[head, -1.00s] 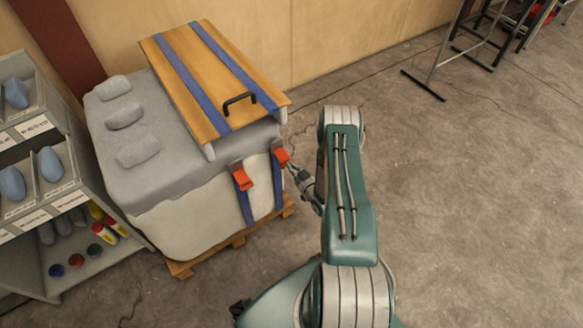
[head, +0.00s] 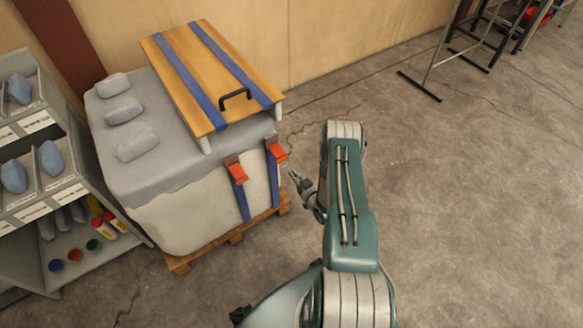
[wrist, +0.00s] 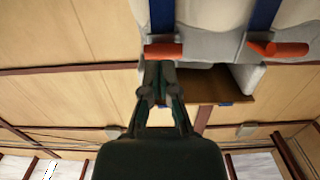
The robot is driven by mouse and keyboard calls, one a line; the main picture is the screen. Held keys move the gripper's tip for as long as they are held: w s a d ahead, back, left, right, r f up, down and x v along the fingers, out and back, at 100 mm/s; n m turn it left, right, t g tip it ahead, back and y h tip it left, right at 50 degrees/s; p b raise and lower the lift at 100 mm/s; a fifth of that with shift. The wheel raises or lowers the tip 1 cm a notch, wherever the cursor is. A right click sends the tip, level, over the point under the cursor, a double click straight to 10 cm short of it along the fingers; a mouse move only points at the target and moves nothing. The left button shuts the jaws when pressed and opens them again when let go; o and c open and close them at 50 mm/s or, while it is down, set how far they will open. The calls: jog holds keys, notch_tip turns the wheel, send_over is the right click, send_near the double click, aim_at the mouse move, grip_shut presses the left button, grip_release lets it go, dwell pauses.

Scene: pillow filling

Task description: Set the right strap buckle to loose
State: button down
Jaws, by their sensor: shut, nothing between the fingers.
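Two red buckles sit on blue straps at the front of the grey-white block. The right strap buckle (head: 277,152) is at the block's right front corner, its red lever sticking outward; the left strap buckle (head: 237,173) hangs angled downward. My gripper (head: 295,177) is shut and empty, just right of and below the right buckle, with a small gap in the head view. In the wrist view, my gripper's fingertips (wrist: 160,66) lie just below one red buckle (wrist: 164,50), and the other red buckle (wrist: 278,49) is farther right. I cannot tell contact there.
A wooden lid (head: 205,75) with a black handle (head: 235,97) lies on the block, crossed by the blue straps. The block stands on a wooden pallet (head: 236,238). A grey shelf (head: 90,190) stands at the left. The floor (head: 460,190) at the right is open.

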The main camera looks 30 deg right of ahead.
jog(key=shift+s+f, duration=0.3)
jog(key=shift+f, duration=0.35)
jog(key=shift+s+f, duration=0.3)
jog(key=shift+f, duration=0.4)
jog(key=shift+s+f, duration=0.3)
jog(key=shift+f, duration=0.35)
